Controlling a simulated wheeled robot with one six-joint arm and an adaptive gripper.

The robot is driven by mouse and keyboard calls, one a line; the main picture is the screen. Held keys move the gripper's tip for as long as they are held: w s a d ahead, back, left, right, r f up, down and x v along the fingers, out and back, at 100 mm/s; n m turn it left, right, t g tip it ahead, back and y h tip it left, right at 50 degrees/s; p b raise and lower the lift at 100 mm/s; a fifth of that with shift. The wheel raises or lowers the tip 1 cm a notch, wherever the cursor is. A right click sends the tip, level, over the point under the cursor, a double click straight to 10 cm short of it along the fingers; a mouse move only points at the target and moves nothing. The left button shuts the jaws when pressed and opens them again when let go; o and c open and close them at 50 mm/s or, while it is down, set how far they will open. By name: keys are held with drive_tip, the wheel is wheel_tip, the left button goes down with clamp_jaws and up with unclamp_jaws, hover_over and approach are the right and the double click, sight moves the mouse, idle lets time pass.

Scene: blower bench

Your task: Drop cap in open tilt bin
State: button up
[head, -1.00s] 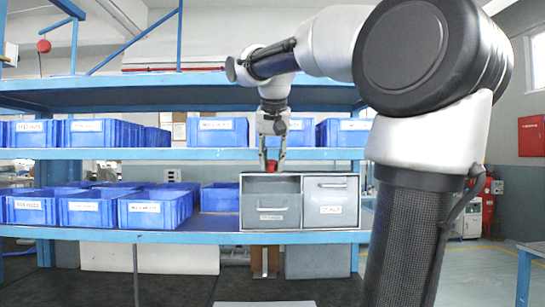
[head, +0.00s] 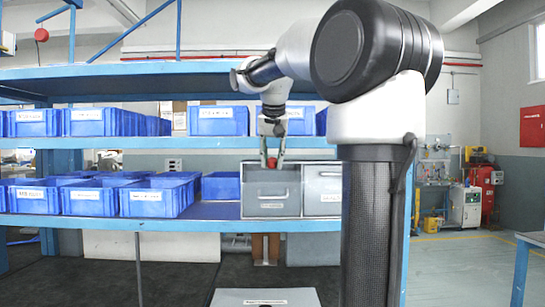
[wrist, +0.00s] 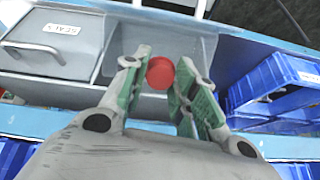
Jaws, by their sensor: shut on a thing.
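My gripper (head: 272,158) is shut on a small round red cap (wrist: 160,73). The cap also shows between the fingertips in the head view (head: 272,163). The open tilt bin (head: 271,208) is the left grey bin of a pair on the middle shelf, with a handle and label on its front. In the wrist view its grey hollow (wrist: 185,45) lies around and beyond the cap. The cap is at about the height of the bin's top edge. Whether it is inside the opening I cannot tell. The bin's floor is partly hidden by the fingers.
The neighbouring tilt bin (head: 322,190), shut and labelled, stands to the right, partly behind my arm. Blue crates (head: 150,200) stand left of the bins, and more blue crates (head: 218,121) are on the shelf above. The blue upper shelf (head: 150,83) runs overhead.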

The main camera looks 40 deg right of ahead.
drive_tip(key=o, duration=0.7)
drive_tip(key=shift+o, duration=0.2)
drive_tip(key=shift+r, duration=0.1)
drive_tip(key=v, duration=1.2)
drive_tip(key=shift+s, duration=0.15)
